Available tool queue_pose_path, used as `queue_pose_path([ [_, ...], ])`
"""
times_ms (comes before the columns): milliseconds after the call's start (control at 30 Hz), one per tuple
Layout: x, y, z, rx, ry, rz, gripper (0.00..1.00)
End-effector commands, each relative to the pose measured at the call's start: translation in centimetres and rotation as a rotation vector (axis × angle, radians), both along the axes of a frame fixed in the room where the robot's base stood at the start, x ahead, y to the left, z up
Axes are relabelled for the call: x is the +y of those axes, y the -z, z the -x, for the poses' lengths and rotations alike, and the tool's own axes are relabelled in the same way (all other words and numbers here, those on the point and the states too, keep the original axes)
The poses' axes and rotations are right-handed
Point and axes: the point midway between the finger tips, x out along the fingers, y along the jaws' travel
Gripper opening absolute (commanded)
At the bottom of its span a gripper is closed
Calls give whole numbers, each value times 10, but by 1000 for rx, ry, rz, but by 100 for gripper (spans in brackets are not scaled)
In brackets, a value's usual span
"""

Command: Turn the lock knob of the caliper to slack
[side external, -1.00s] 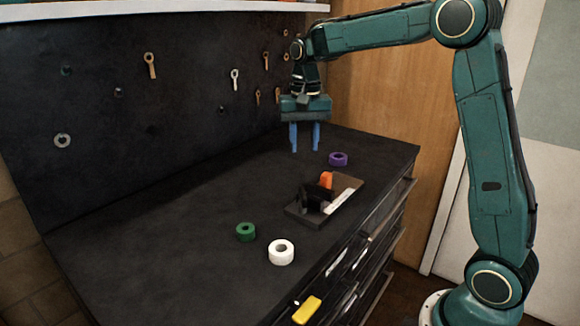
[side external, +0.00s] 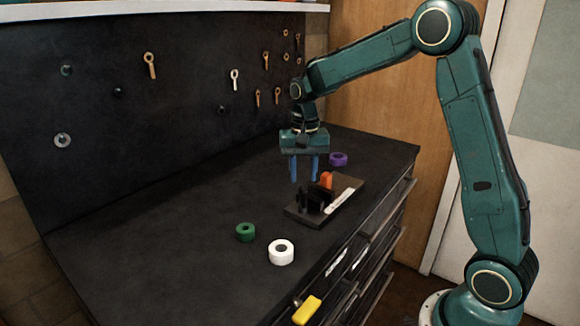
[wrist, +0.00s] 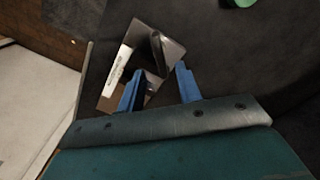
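A black caliper-like fixture (side external: 318,201) stands on a flat grey-brown plate (side external: 351,181) near the front edge of the bench. An orange part (side external: 326,180) stands up at its back; I cannot tell for sure whether this is the lock knob. A white label strip (side external: 341,201) lies along the plate's front side. My gripper (side external: 304,181) points down with its blue fingers apart and empty, just above and behind-left of the fixture. In the wrist view, the black part (wrist: 158,48) lies just beyond the open fingertips (wrist: 160,68). The orange part is not seen there.
A purple roll (side external: 338,159) is behind the plate. A green roll (side external: 245,232) and a white roll (side external: 281,252) lie to its front left. The bench's left side is clear; a dark pegboard stands behind.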

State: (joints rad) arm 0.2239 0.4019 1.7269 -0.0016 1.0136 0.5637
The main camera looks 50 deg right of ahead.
Motion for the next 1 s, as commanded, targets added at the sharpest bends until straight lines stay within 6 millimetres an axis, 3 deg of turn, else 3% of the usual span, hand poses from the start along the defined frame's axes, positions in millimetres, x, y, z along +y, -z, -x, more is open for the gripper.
queue_pose_path([
  [200, 0, 33, 1, 3, 0, -1, 35],
  [400, 0, 51, 0, 1, 0, -1, 35],
  [833, 0, 57, 0, -1, 0, -1, 35],
  [1000, 0, 56, 0, -1, 0, -1, 1],
])
